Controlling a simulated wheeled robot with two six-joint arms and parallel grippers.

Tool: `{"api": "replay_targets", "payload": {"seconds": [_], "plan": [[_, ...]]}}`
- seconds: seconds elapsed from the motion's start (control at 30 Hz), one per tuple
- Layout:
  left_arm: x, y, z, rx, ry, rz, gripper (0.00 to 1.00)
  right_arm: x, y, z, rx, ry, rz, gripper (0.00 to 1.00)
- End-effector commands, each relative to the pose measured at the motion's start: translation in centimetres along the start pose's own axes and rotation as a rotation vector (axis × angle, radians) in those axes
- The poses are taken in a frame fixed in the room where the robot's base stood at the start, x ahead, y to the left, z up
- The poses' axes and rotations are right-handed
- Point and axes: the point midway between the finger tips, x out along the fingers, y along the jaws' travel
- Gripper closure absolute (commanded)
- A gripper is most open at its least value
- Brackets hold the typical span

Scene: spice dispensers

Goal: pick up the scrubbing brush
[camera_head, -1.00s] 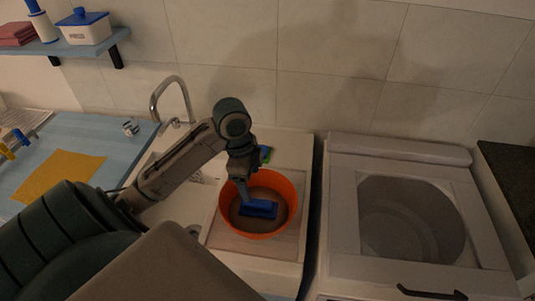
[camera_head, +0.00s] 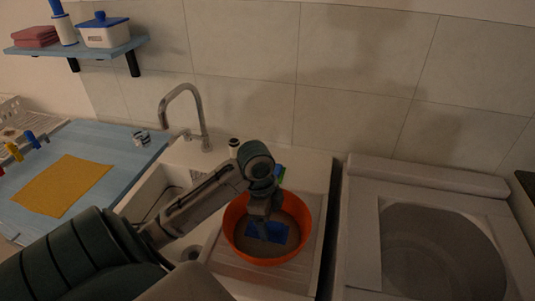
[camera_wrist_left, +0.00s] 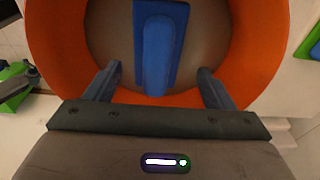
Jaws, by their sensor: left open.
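The blue scrubbing brush (camera_head: 268,234) lies inside an orange basin (camera_head: 313,222) on the drainboard beside the sink. In the left wrist view the brush (camera_wrist_left: 158,50) shows as a blue block with a raised handle, lengthwise between the fingers. The orange basin (camera_wrist_left: 55,45) surrounds it there. My left gripper (camera_head: 262,214) is over the basin, pointing down, open and empty. In the wrist view its fingers (camera_wrist_left: 160,75) stand on both sides of the brush's near end, apart from it. The remaining height above the brush is hard to tell. My right gripper is out of view.
A curved faucet (camera_head: 188,92) rises behind the sink, left of my arm. A washing machine (camera_head: 358,225) stands at the right. A yellow cloth (camera_head: 62,186) lies on the blue counter (camera_head: 112,142) at left.

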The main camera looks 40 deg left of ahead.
Motion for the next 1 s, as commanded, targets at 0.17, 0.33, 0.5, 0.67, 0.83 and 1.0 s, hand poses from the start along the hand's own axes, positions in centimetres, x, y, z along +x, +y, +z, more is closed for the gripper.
{"api": "replay_targets", "payload": {"seconds": [0.17, 0.33, 0.5, 0.67, 0.83, 1.0], "plan": [[2.6, 0.4, 0.4, -0.002, 0.002, 0.005, 0.24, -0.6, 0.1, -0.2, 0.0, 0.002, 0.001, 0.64], [3.7, 0.3, 0.5, 0.0, -0.001, 0.002, 0.24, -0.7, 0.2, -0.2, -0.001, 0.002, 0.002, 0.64], [3.8, 0.3, 0.5, 0.0, -0.002, 0.001, 0.24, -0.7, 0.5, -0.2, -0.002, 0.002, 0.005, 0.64], [3.7, 0.3, 0.5, 0.0, -0.001, 0.001, 0.49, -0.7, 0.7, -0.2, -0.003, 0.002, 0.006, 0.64], [3.7, 0.3, 0.5, 0.0, -0.001, 0.0, 0.74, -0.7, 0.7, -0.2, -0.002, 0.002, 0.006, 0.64], [3.7, 0.3, 0.5, 0.0, -0.001, 0.0, 0.74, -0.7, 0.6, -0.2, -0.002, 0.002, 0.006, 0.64]]}}
